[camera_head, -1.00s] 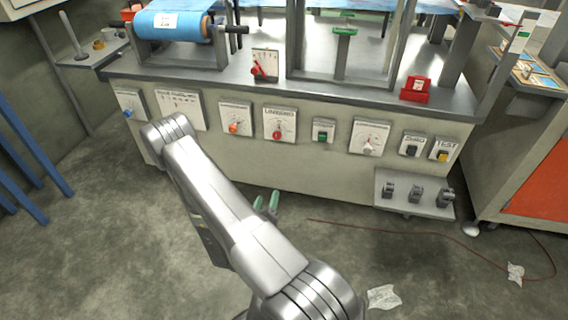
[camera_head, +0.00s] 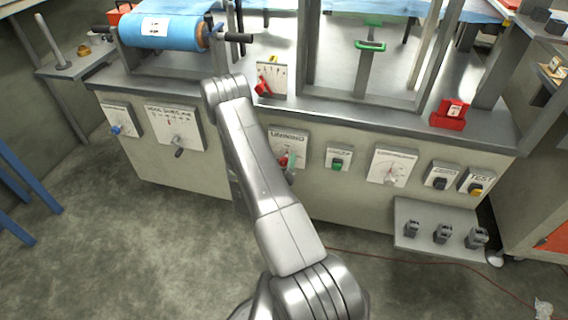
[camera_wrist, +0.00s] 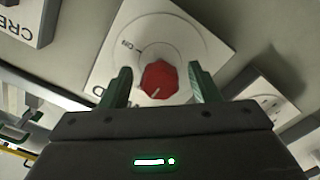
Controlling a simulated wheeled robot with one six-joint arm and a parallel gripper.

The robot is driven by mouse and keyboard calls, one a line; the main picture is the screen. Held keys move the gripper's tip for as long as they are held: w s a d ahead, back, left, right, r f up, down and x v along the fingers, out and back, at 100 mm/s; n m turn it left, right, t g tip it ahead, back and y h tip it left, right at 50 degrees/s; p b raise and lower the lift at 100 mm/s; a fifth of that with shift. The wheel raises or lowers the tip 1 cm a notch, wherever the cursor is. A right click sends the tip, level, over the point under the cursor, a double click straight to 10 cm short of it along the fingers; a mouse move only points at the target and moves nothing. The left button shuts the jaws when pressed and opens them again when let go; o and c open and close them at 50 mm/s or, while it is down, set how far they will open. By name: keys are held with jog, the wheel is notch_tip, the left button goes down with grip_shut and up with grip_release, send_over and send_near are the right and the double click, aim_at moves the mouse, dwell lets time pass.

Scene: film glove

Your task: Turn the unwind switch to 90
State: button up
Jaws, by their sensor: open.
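The unwind switch (camera_head: 287,147) is a white plate with a red knob, on the front of the machine's cabinet. The arm partly hides it in the head view. In the wrist view its red faceted knob (camera_wrist: 159,79) sits on a round dial with a pale pointer mark toward the lower edge. My gripper (camera_wrist: 160,70) is open, with one green finger on each side of the knob. I cannot tell whether either finger touches it. In the head view a green fingertip (camera_head: 292,166) shows just right of the knob.
Other controls flank the switch: a green-button box (camera_head: 338,158) on the right and a wide lever plate (camera_head: 178,125) on the left. A small shelf (camera_head: 420,215) juts out low at the right. A red lever (camera_head: 263,87) stands on the ledge above.

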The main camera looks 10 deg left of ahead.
jog(key=c, duration=1)
jog(key=shift+o, duration=0.2)
